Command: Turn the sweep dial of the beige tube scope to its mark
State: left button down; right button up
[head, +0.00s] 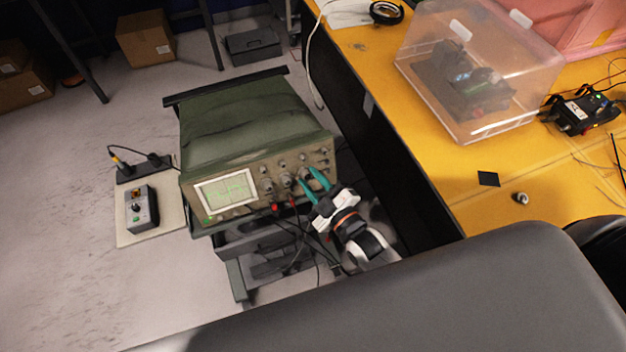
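The beige tube scope (262,178) stands on a cart, its green-lit screen (226,190) on the left of its front panel. Several knobs sit right of the screen; I cannot tell which is the sweep dial, and its mark is too small to see. My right gripper (306,175) is at the right half of the panel, its two teal fingers apart and pointing at the knobs. A knob shows close to the fingertips; I cannot tell if they touch it. The fingers and wrist hide the panel's lower right. My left gripper is not in view.
A green cover (245,115) lies over the scope's top. Red and black leads hang below the panel. The yellow bench (430,150) on the right carries a clear lidded box (480,75). A grey switch box (141,210) sits on a board at left.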

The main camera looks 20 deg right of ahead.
grip_shut()
jog(key=shift+m, duration=0.4)
jog(key=shift+a+f+m+t+h, duration=0.15)
jog(key=shift+m+h, duration=0.15)
jog(key=shift+m, duration=0.3)
jog(key=shift+r+m+t+h, duration=0.15)
jog(key=shift+m+h, duration=0.15)
jog(key=shift+m, duration=0.3)
jog(key=shift+a+f+m+t+h, duration=0.15)
jog(key=shift+m+h, duration=0.3)
jog(key=shift+m, duration=0.55)
jog(key=shift+d+r+m+t+h, duration=0.15)
jog(key=shift+m+h, duration=0.3)
jog(key=shift+m, duration=0.55)
jog(key=shift+a+f+m, duration=0.1)
jog(key=shift+m, duration=0.2)
jog(key=shift+o, duration=1.8)
grip_release()
